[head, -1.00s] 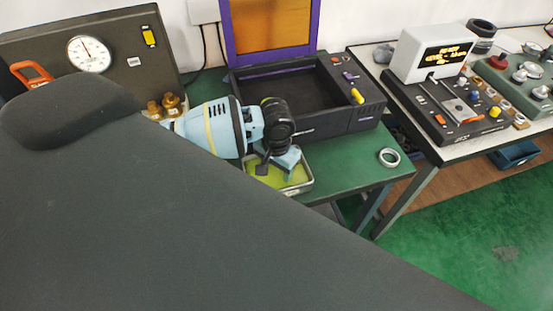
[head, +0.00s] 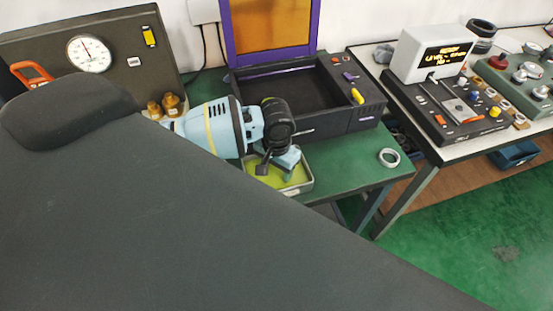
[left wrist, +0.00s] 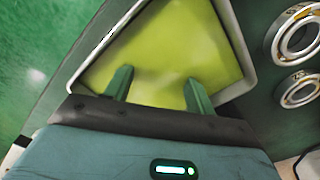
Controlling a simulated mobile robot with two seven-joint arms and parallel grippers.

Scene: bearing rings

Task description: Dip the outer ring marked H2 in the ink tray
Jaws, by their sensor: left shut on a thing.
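The ink tray (head: 308,185) is a shallow pale-rimmed tray of yellow-green ink on the green bench; it also fills the middle of the left wrist view (left wrist: 239,45). My left gripper (head: 275,168) points down over it, its two fingers (left wrist: 158,90) apart but shut on a ring. That ring is not distinguishable between the fingers, and no H2 mark is readable. A plain silver ring (head: 389,157) lies on the bench right of the tray. My right gripper is not in view.
Two bearing rings (left wrist: 296,32) (left wrist: 298,90) lie beside the tray in the left wrist view. A black open box with a purple-framed lid (head: 300,85) stands behind the tray. A gauge panel (head: 110,70) is at left. A console with a display (head: 432,55) stands on the right table.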

